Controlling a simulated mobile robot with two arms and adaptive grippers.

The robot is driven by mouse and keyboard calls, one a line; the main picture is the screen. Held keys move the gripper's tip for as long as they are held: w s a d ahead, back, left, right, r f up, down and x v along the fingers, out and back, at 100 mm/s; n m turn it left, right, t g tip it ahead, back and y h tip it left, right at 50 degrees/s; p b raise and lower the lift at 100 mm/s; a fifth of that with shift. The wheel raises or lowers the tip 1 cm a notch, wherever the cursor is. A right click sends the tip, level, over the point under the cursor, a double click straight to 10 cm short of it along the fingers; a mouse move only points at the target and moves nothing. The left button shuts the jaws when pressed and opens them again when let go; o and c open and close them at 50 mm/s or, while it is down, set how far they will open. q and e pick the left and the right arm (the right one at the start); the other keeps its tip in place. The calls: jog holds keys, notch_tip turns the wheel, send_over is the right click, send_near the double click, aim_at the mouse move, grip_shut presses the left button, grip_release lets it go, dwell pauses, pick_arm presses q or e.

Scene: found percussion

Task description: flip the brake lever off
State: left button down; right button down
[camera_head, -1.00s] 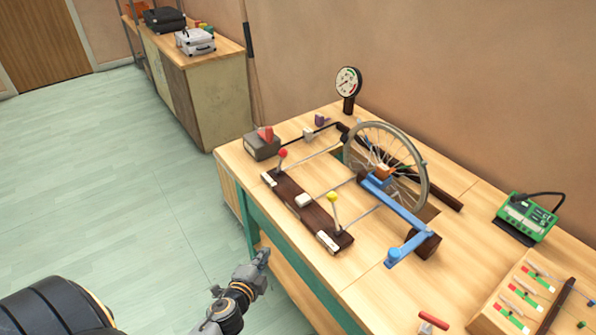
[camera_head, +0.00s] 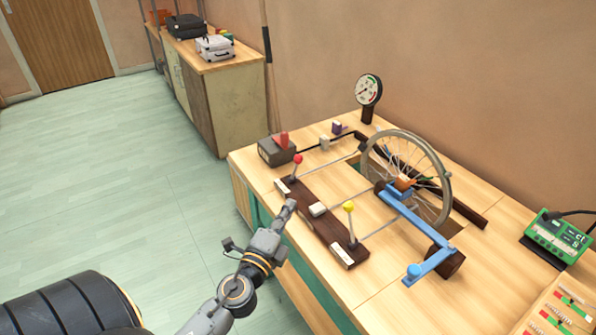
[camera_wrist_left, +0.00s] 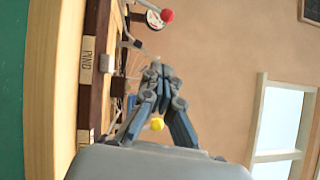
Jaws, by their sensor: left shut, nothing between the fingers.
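Two levers stand on a dark wooden board (camera_head: 323,232) on the workbench, one with a red knob (camera_head: 298,158) and one with a yellow knob (camera_head: 349,207). I cannot read which is the brake. My left gripper (camera_head: 290,204) is shut and empty, by the front edge of the board, between the levers in the picture and apart from both knobs. In the left wrist view its closed fingertips (camera_wrist_left: 161,72) point up the picture; the red knob (camera_wrist_left: 167,15) shows beyond them and the yellow knob (camera_wrist_left: 157,124) between the finger linkages. My right gripper is not in view.
A spoked wheel (camera_head: 446,172) with a blue crank arm (camera_head: 430,262) stands behind the levers. A grey box with a red switch (camera_head: 278,152), a dial gauge (camera_head: 368,90) and a green device (camera_head: 556,238) are also on the bench. The floor (camera_head: 110,190) at left is clear.

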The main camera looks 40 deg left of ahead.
aim_at(295, 169)
pick_arm(q)
jog(key=p+x, duration=0.2)
jog(key=x, duration=0.7)
jog(key=shift+w+a+r+p, duration=0.1)
jog(key=shift+w+r+p, duration=0.1)
jog(key=shift+w+p, duration=0.1)
jog(key=shift+w+a+r, duration=0.1)
jog(key=shift+w+a, duration=0.4)
jog(key=shift+a, duration=0.3)
jog(key=shift+w+a+r, duration=0.1)
jog(key=shift+w+a, duration=0.4)
jog(key=shift+a, duration=0.3)
